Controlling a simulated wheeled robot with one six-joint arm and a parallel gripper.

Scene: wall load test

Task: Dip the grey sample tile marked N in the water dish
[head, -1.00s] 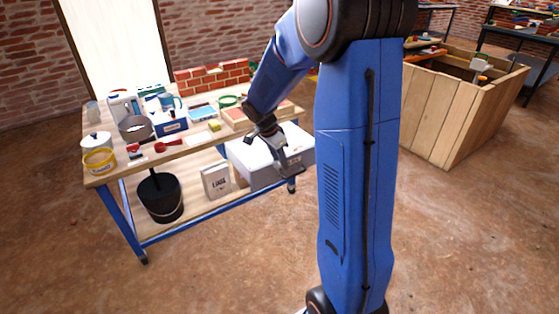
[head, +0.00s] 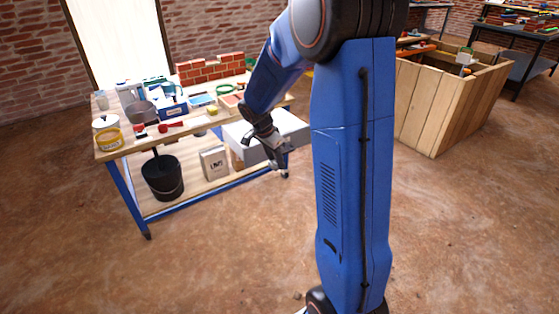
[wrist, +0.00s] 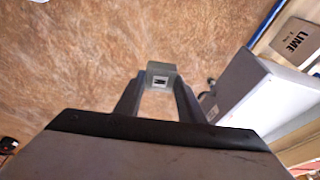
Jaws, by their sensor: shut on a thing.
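In the wrist view my gripper (wrist: 159,92) is shut on a small grey tile (wrist: 161,70) with a dark mark on a white label, which looks like an N. The tile is held between the fingertips, above bare brown floor. In the head view my gripper (head: 280,160) hangs in front of the workbench's right end, below the top's height; the tile is too small to make out there. A shallow light-blue dish (head: 202,100), which looks like the water dish, sits on the workbench top, left of my gripper and farther back.
The workbench (head: 140,148) also carries a yellow tub (head: 109,139), a dark pot, a blue box and a yellow-green block (head: 213,111). A black bucket (head: 163,180), a LIME bag (head: 214,163) and a grey box (head: 296,125) are on its lower shelf. A wooden crate (head: 430,105) stands right; floor is open.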

